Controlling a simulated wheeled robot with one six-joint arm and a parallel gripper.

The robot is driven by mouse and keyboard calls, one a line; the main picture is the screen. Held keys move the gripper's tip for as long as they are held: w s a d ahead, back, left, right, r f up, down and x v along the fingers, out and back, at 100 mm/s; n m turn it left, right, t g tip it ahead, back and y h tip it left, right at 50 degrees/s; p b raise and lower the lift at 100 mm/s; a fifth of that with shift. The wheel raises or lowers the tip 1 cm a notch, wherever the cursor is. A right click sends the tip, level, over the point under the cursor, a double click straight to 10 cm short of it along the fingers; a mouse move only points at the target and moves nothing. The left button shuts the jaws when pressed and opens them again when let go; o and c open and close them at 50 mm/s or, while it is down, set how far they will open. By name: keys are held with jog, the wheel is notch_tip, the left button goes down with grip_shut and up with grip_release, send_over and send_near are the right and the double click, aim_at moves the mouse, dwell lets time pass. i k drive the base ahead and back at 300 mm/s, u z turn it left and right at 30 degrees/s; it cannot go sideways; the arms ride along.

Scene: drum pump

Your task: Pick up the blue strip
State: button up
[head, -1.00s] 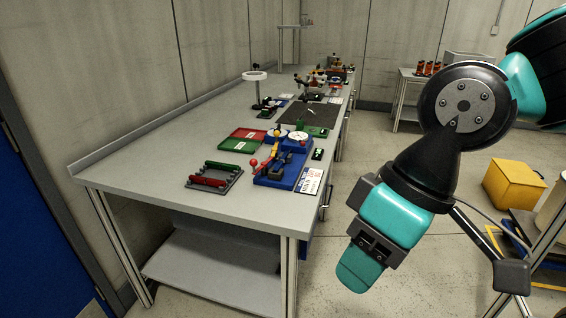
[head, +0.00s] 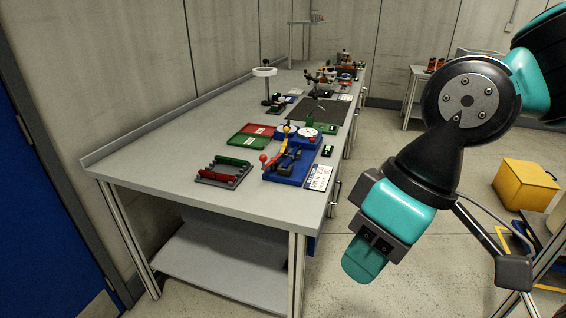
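I cannot make out a separate blue strip in the head view. Blue parts show on the near end of the long workbench: a blue tray-like base (head: 285,177) with dark parts, a yellow piece and a red ball on it, and a blue block (head: 307,139) with round white dials behind it. My arm hangs at the right of the picture, over the floor and apart from the bench.
The grey workbench (head: 150,173) runs away from me, with its near left top bare. On it are a dark rack with red and green bars (head: 224,170), red and green trays (head: 250,135), a white card (head: 319,178) and a ring lamp (head: 264,72). A yellow box (head: 526,185) stands right.

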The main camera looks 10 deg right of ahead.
aim_at(289, 160)
jog(key=u, duration=0.4)
jog(key=i, duration=1.3)
jog(key=z, duration=0.7)
